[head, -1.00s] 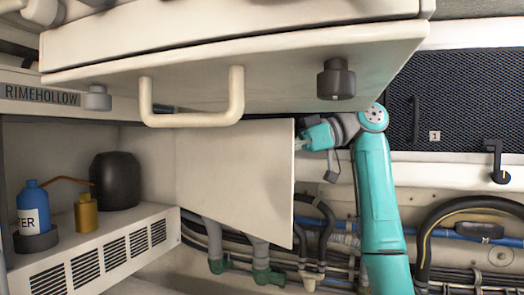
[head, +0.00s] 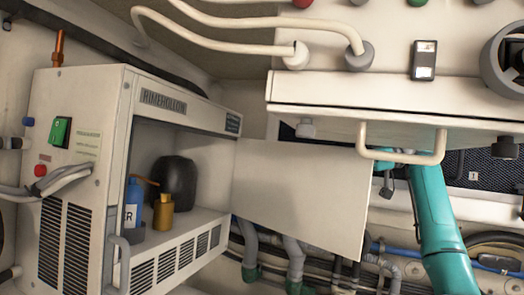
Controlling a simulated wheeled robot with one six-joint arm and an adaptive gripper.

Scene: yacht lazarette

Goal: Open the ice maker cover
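The ice maker (head: 80,150) is a cream cabinet marked RIMEHOLLOW at the left of the head view. Its front is open and shows the inside. A flat cream panel (head: 300,195), seemingly its cover, stands swung out from the cabinet's right side. My teal arm comes up at the right, beyond the panel. My gripper (head: 385,172) is at the panel's upper right edge, mostly hidden by the panel and a pale handle. Whether it touches the panel or is open cannot be told.
A blue bottle (head: 134,203), a brass-coloured bottle (head: 163,212) and a dark rounded container (head: 173,182) stand inside the cabinet. A cream overhead box (head: 330,92) with a handle (head: 403,157) hangs in front of my gripper. Pipes and hoses (head: 300,262) run below the panel.

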